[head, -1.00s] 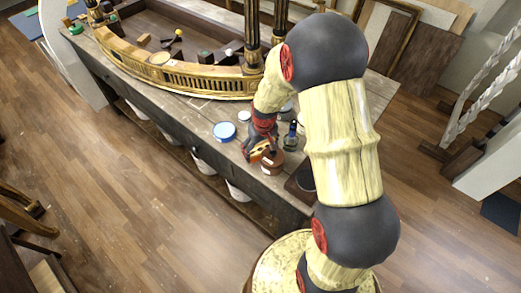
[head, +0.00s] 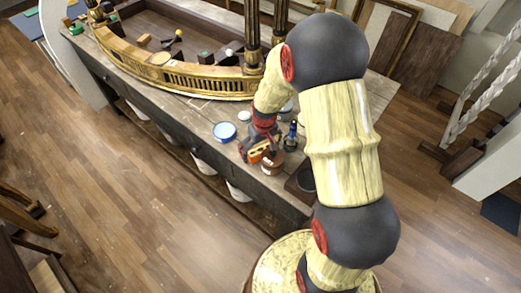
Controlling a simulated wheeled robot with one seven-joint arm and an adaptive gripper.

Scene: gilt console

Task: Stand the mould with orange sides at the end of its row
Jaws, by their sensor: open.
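My gripper (head: 250,148) is low over the front edge of the worktable (head: 180,112), left of a brown pot. Its jaws are open. An orange-sided piece (head: 258,155), which looks like the mould, shows right at the fingers. It is small and partly covered, so I cannot tell whether it touches them or what it rests on. I cannot make out a row of moulds near it. My arm covers part of the table's right side.
The gilt console piece (head: 180,78) fills the back of the table, with small blocks inside. White buckets (head: 202,164) stand below.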

